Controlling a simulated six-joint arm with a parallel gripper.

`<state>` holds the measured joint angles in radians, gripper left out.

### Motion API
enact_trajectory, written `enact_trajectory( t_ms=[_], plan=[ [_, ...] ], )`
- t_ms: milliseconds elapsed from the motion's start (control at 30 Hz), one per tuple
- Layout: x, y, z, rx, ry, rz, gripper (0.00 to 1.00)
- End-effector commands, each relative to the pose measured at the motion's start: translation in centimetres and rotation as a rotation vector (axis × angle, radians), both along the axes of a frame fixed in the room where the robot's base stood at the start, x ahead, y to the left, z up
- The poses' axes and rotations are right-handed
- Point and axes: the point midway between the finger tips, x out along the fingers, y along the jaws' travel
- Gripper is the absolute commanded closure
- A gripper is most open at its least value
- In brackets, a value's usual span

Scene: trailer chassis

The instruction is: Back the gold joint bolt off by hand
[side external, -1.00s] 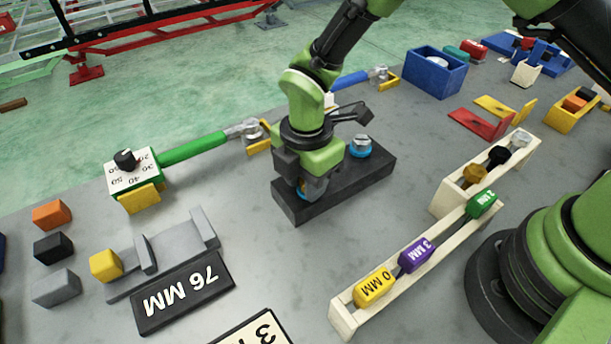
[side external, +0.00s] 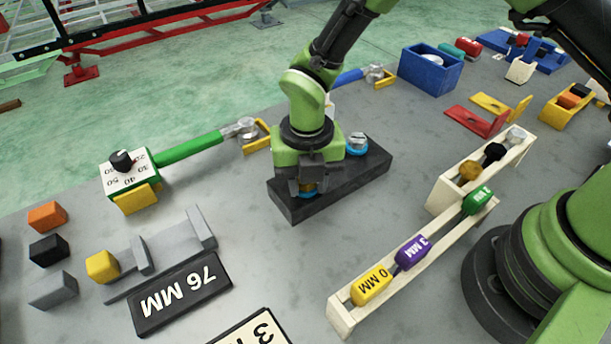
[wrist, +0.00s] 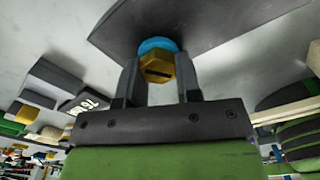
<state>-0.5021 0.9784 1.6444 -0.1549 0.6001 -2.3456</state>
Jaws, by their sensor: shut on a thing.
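The gold joint bolt (wrist: 157,70) shows in the wrist view as a gold hex head with a dark slot, in front of a blue ring (wrist: 158,45). My gripper (wrist: 160,78) has one finger on each side of the head and is shut on it. In the side view my gripper (side external: 307,188) points down at the left end of the dark block (side external: 345,185). There the bolt is mostly hidden by the fingers, and a bit of blue shows below them. A silver bolt on a blue ring (side external: 357,143) stands on the block's other end.
A cream rack (side external: 480,180) holds black, gold and silver hex pieces to the right. A rack in front holds green, purple and yellow handles (side external: 372,285). A green torque wrench (side external: 190,148) lies to the left. A 76 MM plate (side external: 182,292) lies at front left.

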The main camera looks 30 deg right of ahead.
Motion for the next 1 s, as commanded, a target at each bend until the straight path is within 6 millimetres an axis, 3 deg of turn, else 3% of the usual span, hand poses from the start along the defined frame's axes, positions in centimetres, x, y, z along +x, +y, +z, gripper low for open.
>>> enact_trajectory(
  t_ms=[400,1000],
  plan=[
    [-0.18,-0.22,-0.1,-0.002,0.005,0.226,0.92],
    [-0.24,-0.23,-0.09,-0.002,0.008,0.273,0.92]
  ],
)
